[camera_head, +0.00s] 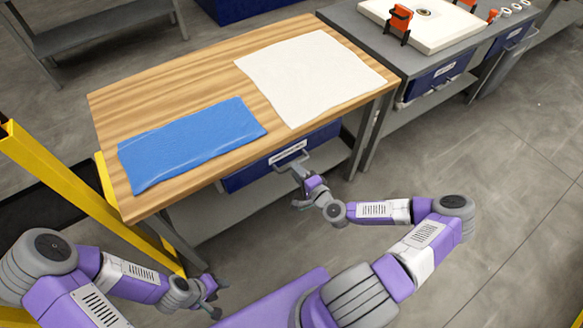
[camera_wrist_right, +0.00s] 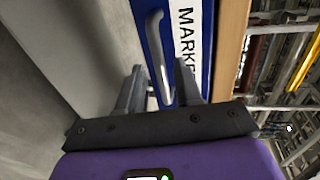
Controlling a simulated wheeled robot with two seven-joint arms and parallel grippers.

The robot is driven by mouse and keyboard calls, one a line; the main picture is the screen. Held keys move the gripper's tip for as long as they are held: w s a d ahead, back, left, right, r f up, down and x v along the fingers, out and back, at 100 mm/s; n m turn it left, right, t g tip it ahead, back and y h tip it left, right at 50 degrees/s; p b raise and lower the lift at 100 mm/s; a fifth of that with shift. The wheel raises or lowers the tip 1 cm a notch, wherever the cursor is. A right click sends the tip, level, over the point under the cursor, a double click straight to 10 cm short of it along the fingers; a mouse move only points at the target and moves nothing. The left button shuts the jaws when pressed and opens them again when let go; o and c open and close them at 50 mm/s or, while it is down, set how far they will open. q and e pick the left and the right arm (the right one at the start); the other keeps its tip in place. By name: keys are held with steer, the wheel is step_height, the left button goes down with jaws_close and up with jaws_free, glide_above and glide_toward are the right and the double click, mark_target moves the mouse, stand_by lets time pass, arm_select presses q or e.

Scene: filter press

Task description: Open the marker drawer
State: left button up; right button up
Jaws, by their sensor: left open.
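The marker drawer (camera_head: 242,178) is a blue drawer with a white label under the front edge of the wooden worktable. It looks closed. In the right wrist view its blue front (camera_wrist_right: 200,25) carries a label starting "MARK" and a grey bar handle (camera_wrist_right: 154,40). My right gripper (camera_head: 299,174) is at the drawer front, by the handle. In the wrist view the fingers of the right gripper (camera_wrist_right: 159,66) are apart, with the lower end of the handle between them; contact cannot be told. My left gripper (camera_head: 212,296) is open and empty, low at the table's left front.
A blue cloth (camera_head: 190,143) and a white cloth (camera_head: 310,75) lie on the wooden table (camera_head: 120,105). A yellow post (camera_head: 60,185) stands at the left. A grey bench (camera_head: 395,55) with another blue drawer (camera_head: 437,78) adjoins at the right. Floor (camera_head: 500,170) at the right is clear.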

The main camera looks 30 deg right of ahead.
steer(key=shift+b+x, duration=0.3)
steer(key=shift+x, duration=1.6)
jaws_close()
